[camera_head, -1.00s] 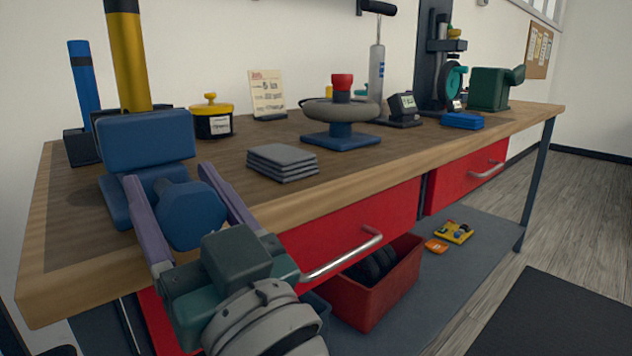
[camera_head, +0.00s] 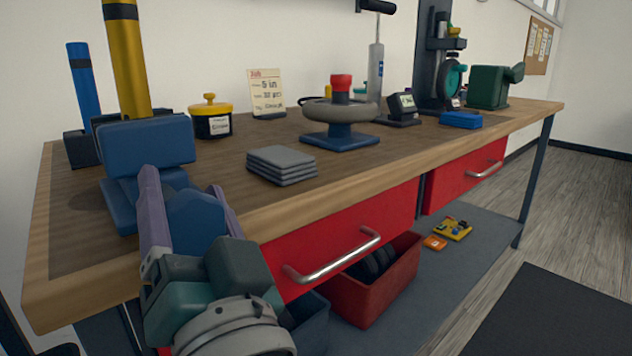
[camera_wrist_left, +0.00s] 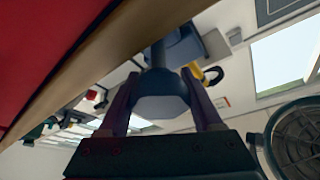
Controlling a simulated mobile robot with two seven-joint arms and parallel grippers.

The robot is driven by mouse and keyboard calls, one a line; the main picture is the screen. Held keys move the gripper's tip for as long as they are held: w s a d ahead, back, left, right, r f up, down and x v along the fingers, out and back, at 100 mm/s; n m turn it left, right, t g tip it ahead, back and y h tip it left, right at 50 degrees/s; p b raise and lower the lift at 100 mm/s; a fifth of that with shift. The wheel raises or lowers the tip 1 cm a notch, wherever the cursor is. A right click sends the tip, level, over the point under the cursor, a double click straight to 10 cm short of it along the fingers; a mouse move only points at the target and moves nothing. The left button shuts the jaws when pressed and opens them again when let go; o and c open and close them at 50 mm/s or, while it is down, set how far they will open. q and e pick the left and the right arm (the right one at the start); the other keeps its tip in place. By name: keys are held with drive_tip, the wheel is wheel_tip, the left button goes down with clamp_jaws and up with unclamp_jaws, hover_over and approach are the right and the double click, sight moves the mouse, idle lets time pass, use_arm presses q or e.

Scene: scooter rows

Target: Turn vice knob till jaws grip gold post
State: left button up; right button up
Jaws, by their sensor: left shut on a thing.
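The blue vice (camera_head: 146,145) sits at the near left end of the workbench. The blue faceted vice knob (camera_head: 197,222) faces the bench's front edge. My left gripper (camera_head: 193,215) is shut on the knob, with one purple finger on each side. The knob also shows between the fingers in the left wrist view (camera_wrist_left: 160,106). My right gripper is not in view.
On the workbench (camera_head: 230,212) are a blue cylinder (camera_head: 84,90), a yellow-lidded pot (camera_head: 211,118), grey pads (camera_head: 281,165) and a wheel on a blue stand (camera_head: 341,116). A red drawer's handle (camera_head: 335,256) juts out right of my left gripper.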

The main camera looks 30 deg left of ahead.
sight(196, 236)
use_arm(q)
drive_tip(key=shift+m, duration=0.7)
drive_tip(key=shift+h, duration=0.3)
drive_tip(key=o, duration=1.4)
drive_tip(key=shift+c, duration=0.2)
drive_tip(key=b+v, duration=0.1)
drive_tip(key=v, duration=0.3)
drive_tip(key=b+v, duration=0.1)
drive_tip(key=v, duration=0.4)
drive_tip(key=shift+f, duration=0.25)
drive_tip(key=shift+s+d, duration=0.25)
drive_tip(key=shift+d, duration=0.1)
